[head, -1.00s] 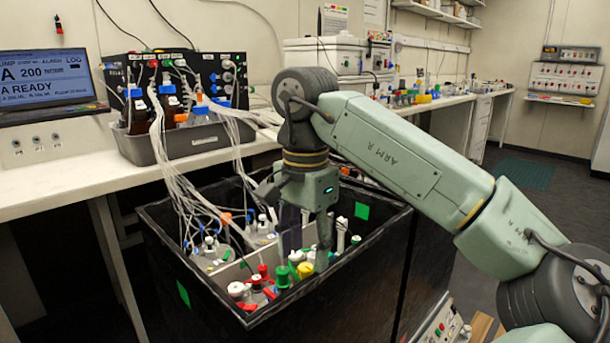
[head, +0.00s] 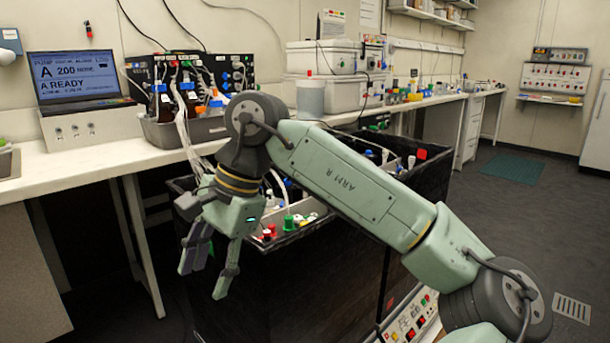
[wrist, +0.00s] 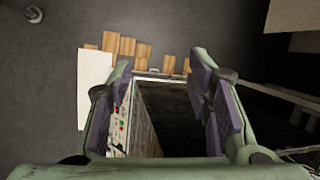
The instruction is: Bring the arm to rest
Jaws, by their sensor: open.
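My gripper (head: 208,270) hangs in front of the left front side of the black shaker box (head: 300,290), fingers pointing down. In the wrist view, my gripper (wrist: 160,100) shows its two fingers wide apart with nothing between them. Below and between them are a dark side of the box and a panel with red and green buttons (wrist: 122,118). My arm reaches in from the lower right and hides much of the box's inside.
Bottles with red and green caps (head: 288,223) stand in the box. The white bench (head: 80,165) runs behind it, with a laptop (head: 80,78) and a grey tray of bottles (head: 185,132). Brown boxes (wrist: 125,47) lie on the floor in the wrist view.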

